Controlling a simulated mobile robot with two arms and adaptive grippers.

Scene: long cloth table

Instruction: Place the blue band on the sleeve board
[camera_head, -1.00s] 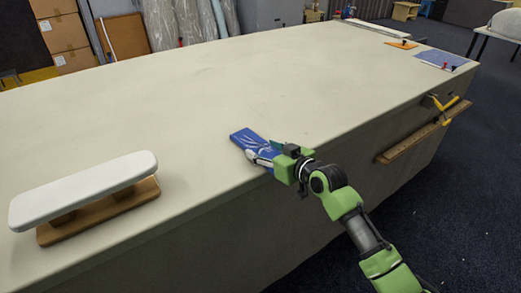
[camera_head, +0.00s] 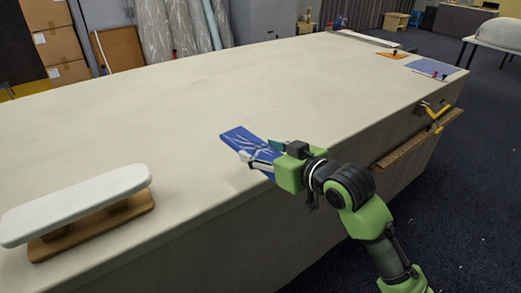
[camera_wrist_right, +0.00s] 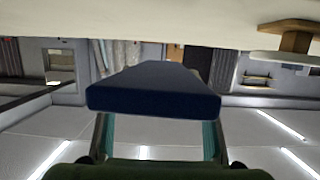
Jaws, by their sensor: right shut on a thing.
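The blue band (camera_head: 243,139) is a flat, dark blue folded piece with pale lines. My right gripper (camera_head: 262,160) is shut on its near end and holds it over the table's front edge. In the right wrist view, which is upside down, the band (camera_wrist_right: 155,90) spans between the two teal fingers, clear of the tabletop. The sleeve board (camera_head: 75,203) is a white padded board on a brown wooden base, at the table's front left. It also shows in the right wrist view (camera_wrist_right: 285,45), apart from the band. My left gripper is not in view.
The long cloth table (camera_head: 200,100) is bare between the band and the sleeve board. Blue and orange pieces (camera_head: 435,68) lie at its far right end. A wooden rail (camera_head: 415,138) with a yellow item sits at its side. Boxes and fabric rolls stand behind.

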